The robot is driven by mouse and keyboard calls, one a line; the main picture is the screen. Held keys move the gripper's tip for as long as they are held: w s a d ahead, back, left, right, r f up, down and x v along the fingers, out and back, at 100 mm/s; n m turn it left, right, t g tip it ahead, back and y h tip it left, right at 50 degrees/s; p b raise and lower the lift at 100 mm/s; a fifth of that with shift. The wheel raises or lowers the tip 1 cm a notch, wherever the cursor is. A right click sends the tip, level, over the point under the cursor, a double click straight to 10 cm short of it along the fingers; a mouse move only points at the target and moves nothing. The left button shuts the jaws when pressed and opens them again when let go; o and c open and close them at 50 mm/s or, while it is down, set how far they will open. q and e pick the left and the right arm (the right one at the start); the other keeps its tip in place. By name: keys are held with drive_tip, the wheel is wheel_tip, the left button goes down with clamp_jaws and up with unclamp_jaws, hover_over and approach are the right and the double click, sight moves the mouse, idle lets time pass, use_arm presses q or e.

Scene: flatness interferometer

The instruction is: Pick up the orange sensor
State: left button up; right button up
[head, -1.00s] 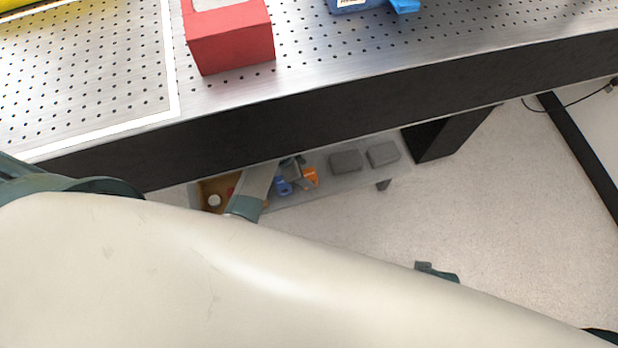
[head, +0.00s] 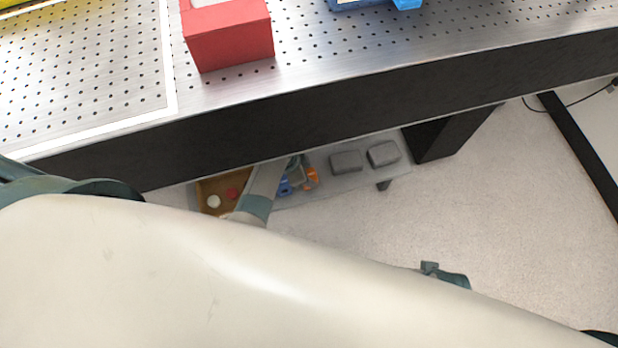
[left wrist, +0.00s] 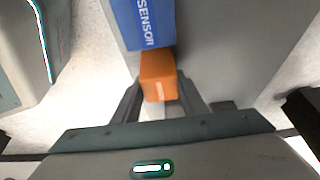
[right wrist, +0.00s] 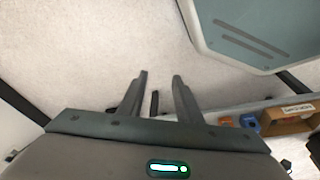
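The orange sensor (head: 312,176) is on the low grey shelf under the table, partly covered by my left gripper (head: 299,176) in the head view. In the left wrist view the orange sensor (left wrist: 158,72) shows between the fingertips of my left gripper (left wrist: 159,82). The fingers are spread on either side of it; contact cannot be made out. A blue block marked SENSOR (left wrist: 142,22) is right beside it, and also shows in the head view (head: 284,186). My right gripper (right wrist: 160,76) is open and empty over the pale floor.
The shelf (head: 325,190) also holds two grey blocks (head: 346,161) and a brown tray (head: 206,187) with a white and a red piece. The perforated table (head: 330,60) overhangs it, carrying a red box (head: 229,42). A dark table leg (head: 440,140) stands at right.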

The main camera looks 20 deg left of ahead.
use_arm(q)
drive_tip(key=c, duration=0.4)
drive_tip(key=shift+o, duration=0.2)
drive_tip(key=shift+r, duration=0.1)
